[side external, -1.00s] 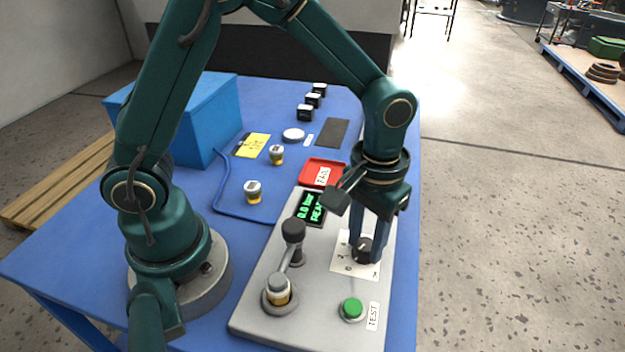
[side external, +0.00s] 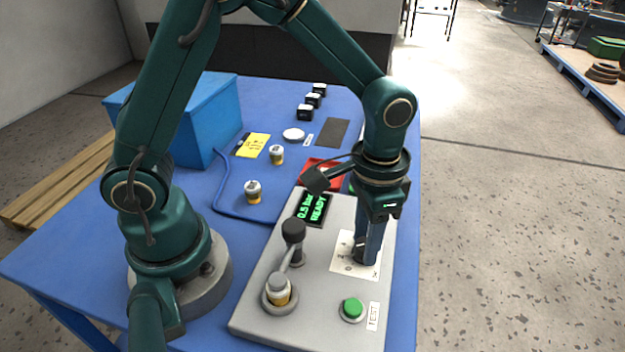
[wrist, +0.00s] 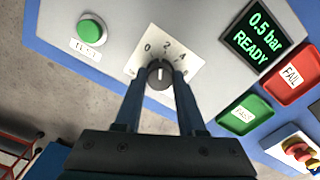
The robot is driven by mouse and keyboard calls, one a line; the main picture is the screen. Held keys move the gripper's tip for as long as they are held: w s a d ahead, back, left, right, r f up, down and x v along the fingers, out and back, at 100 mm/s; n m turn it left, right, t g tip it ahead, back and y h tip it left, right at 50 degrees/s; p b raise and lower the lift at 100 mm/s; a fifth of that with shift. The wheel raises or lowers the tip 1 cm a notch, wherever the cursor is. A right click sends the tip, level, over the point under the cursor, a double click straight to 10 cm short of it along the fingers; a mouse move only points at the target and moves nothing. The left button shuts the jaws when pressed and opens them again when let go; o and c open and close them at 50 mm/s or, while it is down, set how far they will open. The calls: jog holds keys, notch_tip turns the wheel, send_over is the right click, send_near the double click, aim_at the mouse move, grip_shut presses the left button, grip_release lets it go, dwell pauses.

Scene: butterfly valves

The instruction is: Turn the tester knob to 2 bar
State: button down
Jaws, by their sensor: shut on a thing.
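The tester (side external: 318,275) is a grey panel on the blue table. Its black knob (wrist: 160,76) sits on a white dial plate (wrist: 150,47) marked 0, 2, 4 and 6. My gripper (wrist: 160,72) points down over the dial with its two fingers on either side of the knob, shut on it. The knob's white mark points up in the wrist view, between 0 and 2. In the side view the fingers (side external: 368,245) hide most of the knob. The display (wrist: 257,36) reads 0.5 bar READY.
A green TEST button (side external: 352,308) is near the knob. A lever with a black ball (side external: 293,230) stands by a brass and grey valve (side external: 278,292) on the panel. Red FAIL (wrist: 290,77) and green (wrist: 245,115) trays lie beyond the display.

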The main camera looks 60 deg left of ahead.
jog(key=shift+m, duration=1.1)
jog(key=c, duration=0.5)
grip_release()
jog(key=shift+r, duration=2.6)
